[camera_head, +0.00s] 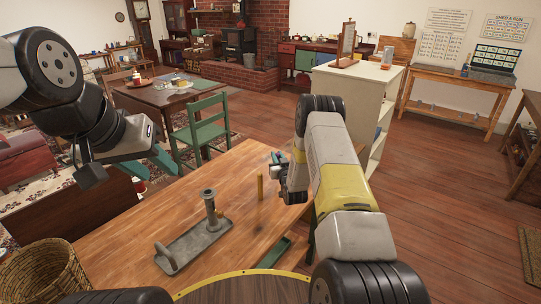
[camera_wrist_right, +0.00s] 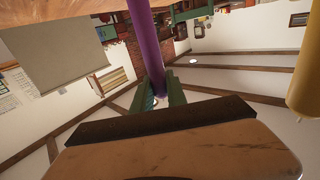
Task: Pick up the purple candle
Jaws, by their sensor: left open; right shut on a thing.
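The purple candle (camera_wrist_right: 147,45) stands out in the right wrist view, between the green fingers of my right gripper (camera_wrist_right: 160,95), which is shut on it. In the head view my right gripper (camera_head: 284,172) is over the wooden table, and I cannot clearly make out the candle there. My left gripper (camera_head: 150,168) is open and empty, up at the left, apart from the objects on the table.
A yellow candle (camera_head: 260,187) stands upright on the table (camera_head: 130,240), close to my right gripper. A grey metal tray (camera_head: 190,248) with a candle holder (camera_head: 209,205) lies left of it. A wicker basket (camera_head: 40,275) is at the lower left. A green chair (camera_head: 205,125) stands beyond.

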